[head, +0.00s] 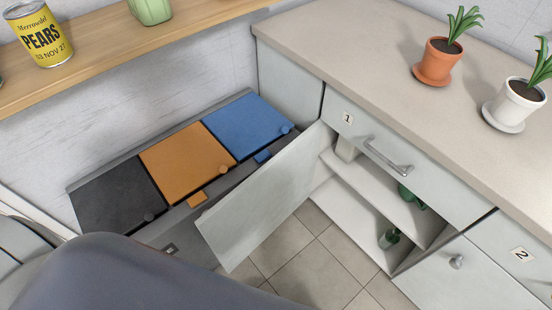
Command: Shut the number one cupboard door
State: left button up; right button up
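The cupboard door (265,200) stands wide open, swung out to the left from the counter's left end. It is a pale grey-white panel below the drawer front marked 1 (347,118). The cupboard's shelf (375,189) shows inside the opening. A green item (411,197) sits on the shelf and a green bottle (389,238) stands below it. Neither gripper is in view. A large dark blue-grey arm part of mine fills the lower left and hides the floor there.
A low bench of bins with black (115,192), orange (187,158) and blue (248,125) lids lies behind the door. A closed front with a knob (457,262) and a front marked 2 (520,253) are at right. Tiled floor (310,265) is free before the cupboard.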

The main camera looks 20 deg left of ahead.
aim_at(233, 229)
jog(key=k+l+z, duration=0.15)
jog(key=k+z, duration=0.2)
jog(key=k, duration=0.3)
jog(key=k+j+z, duration=0.1)
jog(key=j+z, duration=0.3)
jog(key=k+j+z, duration=0.15)
jog(key=j+z, duration=0.25)
jog(key=k+j+z, duration=0.2)
jog(key=z, duration=0.2)
jog(key=k+j, duration=1.6)
jog(key=j, duration=0.25)
jog(key=k+j, duration=0.8)
jog(key=i+l+u, duration=0.25)
jog(key=i+l, duration=0.35)
jog(key=i+l+u, duration=0.25)
jog(key=i+l, duration=0.35)
jog(key=l, duration=0.1)
